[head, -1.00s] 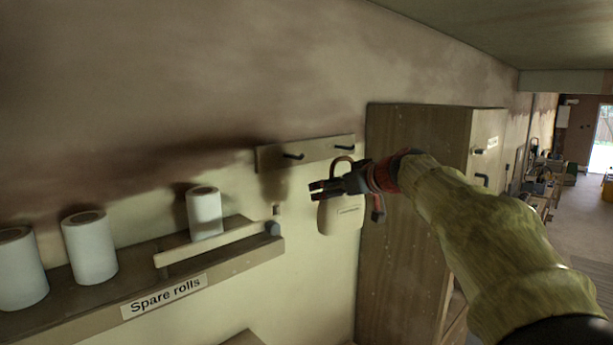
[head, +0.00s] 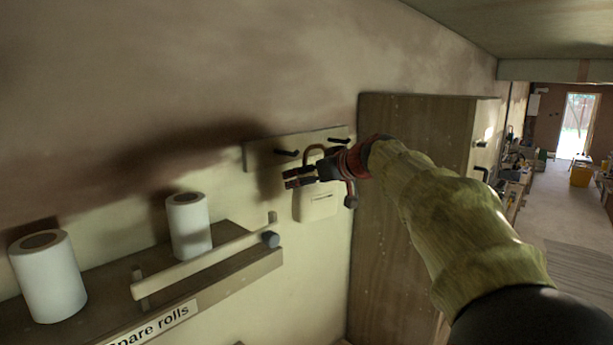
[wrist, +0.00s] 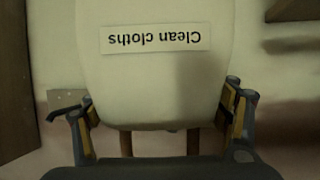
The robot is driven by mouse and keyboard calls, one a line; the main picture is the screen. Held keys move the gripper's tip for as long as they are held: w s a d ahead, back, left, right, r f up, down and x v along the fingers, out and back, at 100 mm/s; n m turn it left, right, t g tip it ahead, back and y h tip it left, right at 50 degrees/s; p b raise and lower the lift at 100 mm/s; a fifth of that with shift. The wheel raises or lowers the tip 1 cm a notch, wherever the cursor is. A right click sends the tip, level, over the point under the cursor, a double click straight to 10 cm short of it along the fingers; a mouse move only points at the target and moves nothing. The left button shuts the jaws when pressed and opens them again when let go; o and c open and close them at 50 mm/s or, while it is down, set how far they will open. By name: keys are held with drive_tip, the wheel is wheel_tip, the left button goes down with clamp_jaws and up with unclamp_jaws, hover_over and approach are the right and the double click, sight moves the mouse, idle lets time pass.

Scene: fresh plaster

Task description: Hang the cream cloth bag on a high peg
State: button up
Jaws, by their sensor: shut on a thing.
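The cream cloth bag (head: 318,205) hangs upright in front of the wall, just below the peg board (head: 262,155). Its brown strap loop (head: 318,148) rises between a left dark peg (head: 287,153) and a right dark peg (head: 339,140). My gripper (head: 290,178) is shut on the bag, near its top. In the wrist view the bag (wrist: 150,85) appears upside down, labelled "Clean cloths", with my fingers at both sides. One peg (wrist: 58,112) shows there beside the left finger, outside the strap. The exact grip on the strap is hidden.
A tall wooden cabinet (head: 405,200) stands close on the right. A shelf labelled "Spare rolls" (head: 235,275) with white rolls (head: 188,225) and a front rail (head: 200,262) juts out at lower left. Open floor (head: 535,205) lies far right.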

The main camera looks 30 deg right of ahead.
drive_tip(key=shift+w+a+r+p, duration=0.1)
drive_tip(key=shift+r+p, duration=0.1)
drive_tip(key=shift+p, duration=0.2)
drive_tip(key=shift+w+a+p, duration=0.1)
drive_tip(key=shift+w+p, duration=0.2)
drive_tip(key=shift+p, duration=0.1)
drive_tip(key=shift+w+a+f+p, duration=0.1)
drive_tip(key=shift+w+a+p, duration=0.2)
drive_tip(key=shift+w+p, duration=0.7)
drive_tip(key=shift+s+p, duration=0.1)
drive_tip(key=shift+p, duration=0.3)
drive_tip(key=shift+w+a+p, duration=0.35)
drive_tip(key=shift+w+p, duration=0.25)
drive_tip(key=shift+w, duration=0.15)
drive_tip(key=shift+w, duration=0.15)
drive_tip(key=shift+w+a+r, duration=0.1)
drive_tip(key=shift+w+a, duration=0.15)
drive_tip(key=shift+w, duration=0.2)
drive_tip(key=shift+w+a+r, duration=0.1)
drive_tip(key=shift+w+a, duration=0.1)
drive_tip(key=shift+w, duration=0.25)
drive_tip(key=shift+w+a+r, duration=0.1)
drive_tip(key=shift+w, duration=0.05)
